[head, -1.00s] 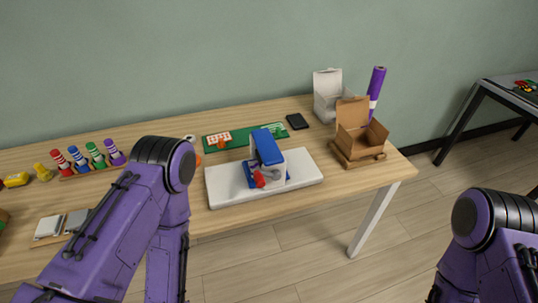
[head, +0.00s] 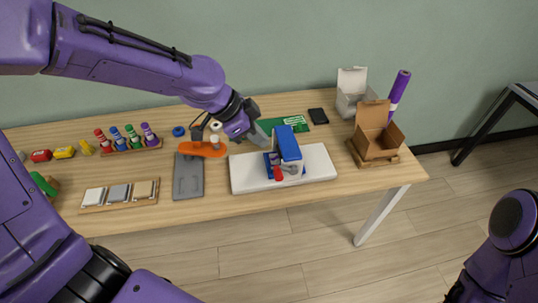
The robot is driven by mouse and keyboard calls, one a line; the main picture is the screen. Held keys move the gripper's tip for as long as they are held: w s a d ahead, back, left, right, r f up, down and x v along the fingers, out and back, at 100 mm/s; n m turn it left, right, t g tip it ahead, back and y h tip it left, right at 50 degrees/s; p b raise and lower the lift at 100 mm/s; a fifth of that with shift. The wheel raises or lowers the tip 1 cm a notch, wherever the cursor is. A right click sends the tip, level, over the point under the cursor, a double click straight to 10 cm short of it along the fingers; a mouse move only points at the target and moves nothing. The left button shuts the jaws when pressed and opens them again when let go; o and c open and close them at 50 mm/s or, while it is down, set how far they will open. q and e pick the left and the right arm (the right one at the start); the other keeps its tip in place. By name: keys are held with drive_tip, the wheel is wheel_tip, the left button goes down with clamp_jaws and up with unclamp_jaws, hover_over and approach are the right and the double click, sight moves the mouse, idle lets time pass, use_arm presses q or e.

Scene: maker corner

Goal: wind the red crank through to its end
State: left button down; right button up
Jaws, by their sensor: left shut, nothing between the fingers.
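The red crank (head: 278,173) sits on the front left side of a blue and grey device (head: 289,152). The device stands on a white board (head: 320,163) on the wooden table. My left gripper (head: 262,141) reaches in from the left, its fingertips just left of and behind the device. It is shut and empty, apart from the crank as far as I can see. My right arm shows at the lower right edge, but its gripper is out of the picture.
An orange-handled tool (head: 203,149) and a dark grey tray (head: 188,178) lie left of the board. An open cardboard box (head: 376,142), a white box (head: 352,95) and a purple roll (head: 397,92) stand to the right. A black phone (head: 318,116) lies behind.

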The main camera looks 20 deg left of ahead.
use_arm(q)
drive_tip(key=b, duration=0.6)
hover_over(276, 173)
drive_tip(key=s+a, duration=0.1)
drive_tip(key=a, duration=0.1)
wheel_tip(276, 173, down, 5)
drive_tip(key=x, duration=0.2)
drive_tip(key=p+x, duration=0.1)
drive_tip(key=x, duration=0.1)
drive_tip(key=shift+d, duration=0.45)
drive_tip(key=f, duration=0.3)
drive_tip(key=shift+s+a+f, duration=0.1)
drive_tip(key=shift+a+f, duration=0.15)
drive_tip(key=shift+a, duration=0.15)
drive_tip(key=shift+s+f, duration=0.1)
drive_tip(key=shift+f, duration=0.1)
